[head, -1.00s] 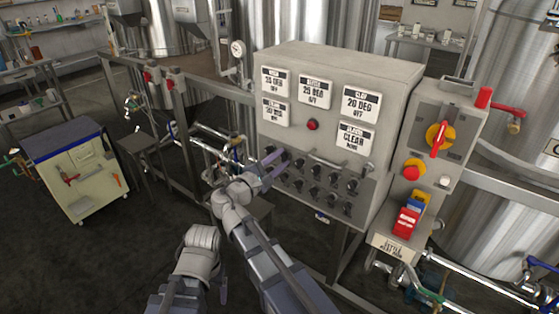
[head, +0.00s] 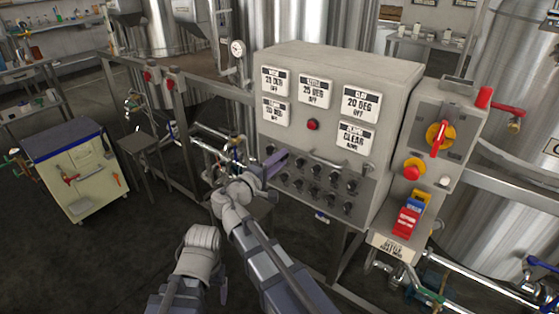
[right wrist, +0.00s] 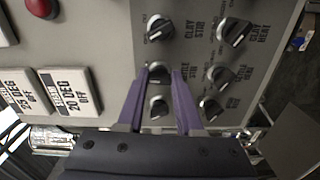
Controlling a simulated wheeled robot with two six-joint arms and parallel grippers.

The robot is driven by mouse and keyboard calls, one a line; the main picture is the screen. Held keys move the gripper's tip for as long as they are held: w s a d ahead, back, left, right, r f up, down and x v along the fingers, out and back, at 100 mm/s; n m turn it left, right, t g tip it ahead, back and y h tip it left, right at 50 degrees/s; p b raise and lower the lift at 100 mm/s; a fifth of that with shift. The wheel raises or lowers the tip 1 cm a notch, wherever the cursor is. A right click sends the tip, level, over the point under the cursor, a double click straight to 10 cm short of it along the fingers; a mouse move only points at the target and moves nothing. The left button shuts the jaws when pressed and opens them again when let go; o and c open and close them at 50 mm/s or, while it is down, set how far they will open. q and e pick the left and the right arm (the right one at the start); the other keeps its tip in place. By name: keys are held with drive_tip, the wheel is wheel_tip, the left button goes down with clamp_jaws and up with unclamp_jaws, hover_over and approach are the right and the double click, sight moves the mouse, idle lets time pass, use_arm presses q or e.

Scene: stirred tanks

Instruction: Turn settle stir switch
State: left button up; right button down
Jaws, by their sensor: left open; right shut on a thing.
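The grey control panel (head: 310,120) carries rows of black knobs on its lower front. In the right wrist view the settle stir switch (right wrist: 158,72) is a dark round knob; its label beside it is partly hidden. My right gripper (right wrist: 164,76) has its purple fingers on either side of this knob, shut on it. In the head view my right gripper (head: 277,164) is at the left part of the knob rows and hides some knobs. My left gripper (head: 223,286) hangs low near the bottom edge, away from the panel, mostly hidden by my left wrist.
The clay stir knob (right wrist: 160,28) and clay heat knob (right wrist: 234,32) are close by. A red button (head: 313,125) and display plates reading OFF sit above. A box with a red rotary handle (head: 440,137) adjoins on the right. A cart (head: 78,168) stands left.

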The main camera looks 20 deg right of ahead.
drive_tip(key=m, duration=0.4)
drive_tip(key=shift+f+m, duration=0.1)
drive_tip(key=shift+m, duration=0.3)
idle(0.4)
drive_tip(key=c, duration=0.6)
unclamp_jaws()
drive_tip(key=shift+o, duration=0.2)
